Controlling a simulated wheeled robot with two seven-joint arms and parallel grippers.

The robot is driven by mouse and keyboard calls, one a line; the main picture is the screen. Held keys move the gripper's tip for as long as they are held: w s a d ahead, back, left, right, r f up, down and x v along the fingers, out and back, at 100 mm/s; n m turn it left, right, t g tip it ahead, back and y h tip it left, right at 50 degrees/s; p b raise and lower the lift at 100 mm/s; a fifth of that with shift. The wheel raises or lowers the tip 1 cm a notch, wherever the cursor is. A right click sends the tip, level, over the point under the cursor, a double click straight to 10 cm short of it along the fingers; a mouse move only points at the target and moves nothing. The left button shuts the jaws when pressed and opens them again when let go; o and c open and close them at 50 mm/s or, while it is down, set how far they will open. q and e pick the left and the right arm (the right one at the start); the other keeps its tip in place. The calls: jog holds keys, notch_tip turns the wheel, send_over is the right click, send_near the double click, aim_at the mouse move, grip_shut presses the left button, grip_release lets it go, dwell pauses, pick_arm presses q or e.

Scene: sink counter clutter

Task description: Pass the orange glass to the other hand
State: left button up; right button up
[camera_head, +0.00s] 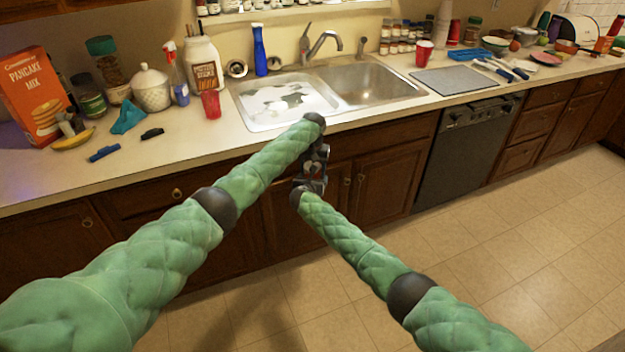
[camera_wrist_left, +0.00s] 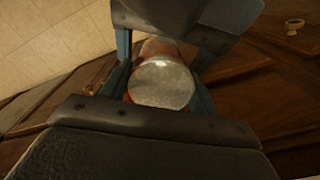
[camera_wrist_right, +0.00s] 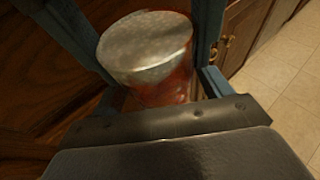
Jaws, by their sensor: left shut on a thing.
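The orange glass (camera_wrist_left: 161,84) is between the fingers of my left gripper (camera_wrist_left: 160,88), which is shut on it. It appears reddish-orange with a pale, whitish round end. In the right wrist view the glass (camera_wrist_right: 150,60) lies between the fingers of my right gripper (camera_wrist_right: 150,65). Those fingers are apart, with a gap visible beside the glass on the left. In the head view my left gripper (camera_head: 318,152) and right gripper (camera_head: 308,183) meet in front of the lower cabinets, and they mostly hide the glass.
The counter edge and sink (camera_head: 290,100) are just behind the grippers. A dishwasher (camera_head: 465,150) is on the right. The floor in front is clear.

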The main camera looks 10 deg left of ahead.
jog(key=c, duration=0.7)
pick_arm(q)
jog(key=o, duration=0.7)
pick_arm(e)
jog(key=c, duration=0.3)
pick_arm(q)
jog(key=o, duration=0.6)
jog(key=shift+c, duration=0.2)
pick_arm(e)
jog(key=shift+c, duration=0.2)
